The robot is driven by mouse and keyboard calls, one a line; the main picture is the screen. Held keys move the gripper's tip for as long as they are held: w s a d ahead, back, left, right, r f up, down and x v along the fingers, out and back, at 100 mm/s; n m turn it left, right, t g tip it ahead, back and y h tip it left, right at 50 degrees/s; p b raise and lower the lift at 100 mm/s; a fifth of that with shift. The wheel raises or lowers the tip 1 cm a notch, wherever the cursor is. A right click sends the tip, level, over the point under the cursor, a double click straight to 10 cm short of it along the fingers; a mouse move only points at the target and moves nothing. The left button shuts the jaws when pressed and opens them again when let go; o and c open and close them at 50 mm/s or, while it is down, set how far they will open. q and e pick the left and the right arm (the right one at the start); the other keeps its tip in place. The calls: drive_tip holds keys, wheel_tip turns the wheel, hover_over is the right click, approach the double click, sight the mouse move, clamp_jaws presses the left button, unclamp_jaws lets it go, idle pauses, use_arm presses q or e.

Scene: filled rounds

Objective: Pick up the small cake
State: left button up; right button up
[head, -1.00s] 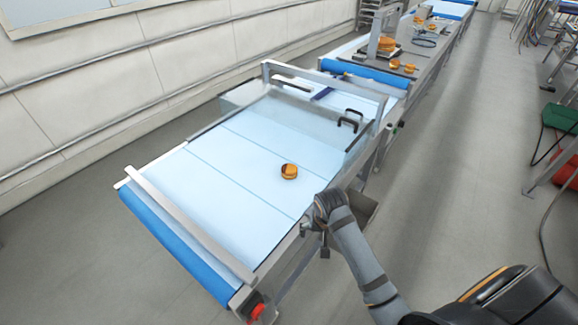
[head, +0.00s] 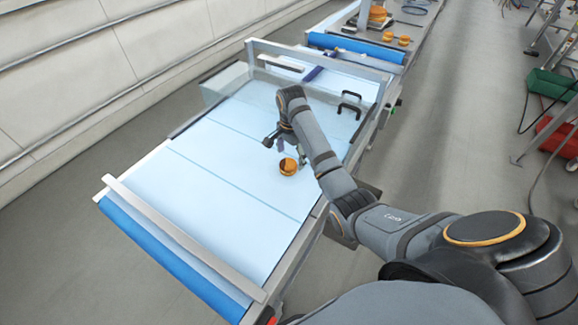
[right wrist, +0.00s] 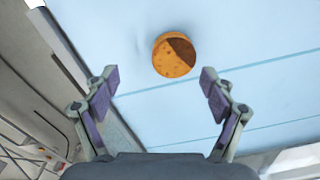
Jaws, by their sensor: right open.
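The small cake (head: 288,167) is round and golden brown with a darker part on top. It sits on the light blue conveyor belt (head: 200,190). In the right wrist view the cake (right wrist: 174,54) lies beyond the fingertips, roughly centred between them. My right gripper (head: 285,142) is over the belt beside the cake, partly hidden by its own arm. In the right wrist view the right gripper (right wrist: 160,84) is open and empty, with its two purple-padded fingers apart. My left gripper does not show.
A metal frame with a clear guard and black handles (head: 350,103) stands across the belt behind the arm. A metal bar (head: 180,238) crosses the near end. Several other cakes (head: 388,36) lie on the line farther back. The belt left of the cake is clear.

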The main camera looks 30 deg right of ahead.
sight(288, 163)
drive_tip(key=shift+w+f, duration=0.75)
drive_tip(key=shift+w, duration=0.05)
drive_tip(key=shift+w+f+p, duration=0.25)
drive_tip(key=shift+f+p, duration=0.4)
drive_tip(key=shift+f, duration=0.3)
wheel_tip(288, 163, down, 2)
drive_tip(key=shift+f, duration=0.55)
drive_tip(key=c, duration=0.8)
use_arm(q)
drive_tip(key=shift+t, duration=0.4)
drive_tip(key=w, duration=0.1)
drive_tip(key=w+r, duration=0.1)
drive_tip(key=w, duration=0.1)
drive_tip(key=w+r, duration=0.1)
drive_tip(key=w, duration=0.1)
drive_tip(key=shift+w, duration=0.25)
use_arm(e)
drive_tip(key=shift+c, duration=0.2)
